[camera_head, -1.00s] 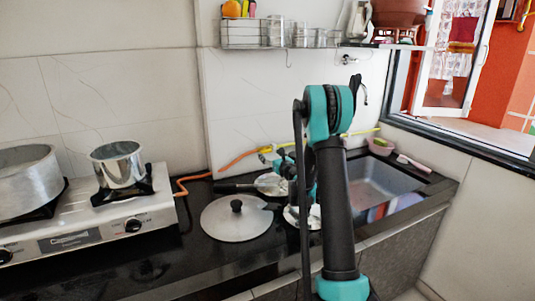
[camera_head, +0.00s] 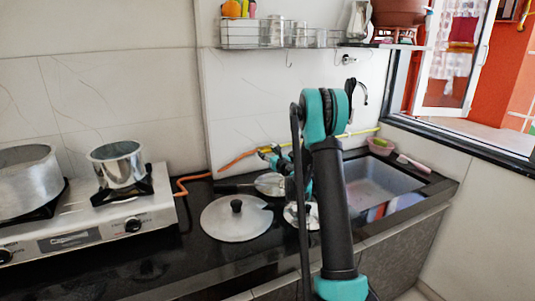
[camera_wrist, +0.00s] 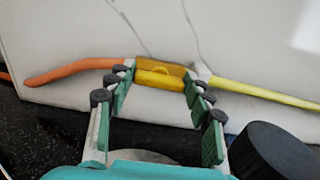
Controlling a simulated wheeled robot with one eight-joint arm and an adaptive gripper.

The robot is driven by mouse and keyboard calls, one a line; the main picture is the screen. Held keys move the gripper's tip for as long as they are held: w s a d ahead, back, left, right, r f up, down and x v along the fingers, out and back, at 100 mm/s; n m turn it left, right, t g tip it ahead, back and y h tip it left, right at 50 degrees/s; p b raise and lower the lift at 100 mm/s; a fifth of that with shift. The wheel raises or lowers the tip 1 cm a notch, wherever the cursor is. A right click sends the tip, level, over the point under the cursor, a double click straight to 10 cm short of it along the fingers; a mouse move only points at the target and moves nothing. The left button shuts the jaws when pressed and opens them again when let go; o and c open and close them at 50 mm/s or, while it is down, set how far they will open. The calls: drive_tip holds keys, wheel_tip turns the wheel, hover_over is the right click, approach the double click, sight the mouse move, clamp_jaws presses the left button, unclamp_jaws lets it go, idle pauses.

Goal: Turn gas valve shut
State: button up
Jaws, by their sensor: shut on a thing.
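The gas valve (camera_wrist: 160,79) has a yellow handle lying level across a darker yellow body, close to the white wall in the wrist view. An orange hose (camera_wrist: 72,69) joins it on the left and a yellow pipe (camera_wrist: 262,93) on the right. My gripper (camera_wrist: 159,73) has one finger at each end of the handle and is shut on it. In the head view my gripper (camera_head: 272,155) is at the wall behind the counter, partly hidden by my arm, and the valve is mostly covered.
A steel lid (camera_head: 230,222) and a pan (camera_head: 270,184) lie on the black counter (camera_head: 205,262) near my arm. The stove (camera_head: 85,225) with pots is left. The sink (camera_head: 378,185) is right. A wire shelf (camera_head: 240,36) hangs above.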

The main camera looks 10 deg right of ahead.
drive_tip(key=shift+m, duration=0.3)
drive_tip(key=m, duration=0.3)
drive_tip(key=shift+m, duration=0.3)
drive_tip(key=m, duration=0.9)
drive_tip(key=shift+f, duration=0.15)
drive_tip(key=m, duration=0.4)
drive_tip(key=shift+f+m, duration=0.1)
drive_tip(key=shift+m, duration=0.2)
drive_tip(key=o, duration=1.1)
drive_tip(key=shift+o, duration=0.2)
drive_tip(key=shift+d, duration=0.1)
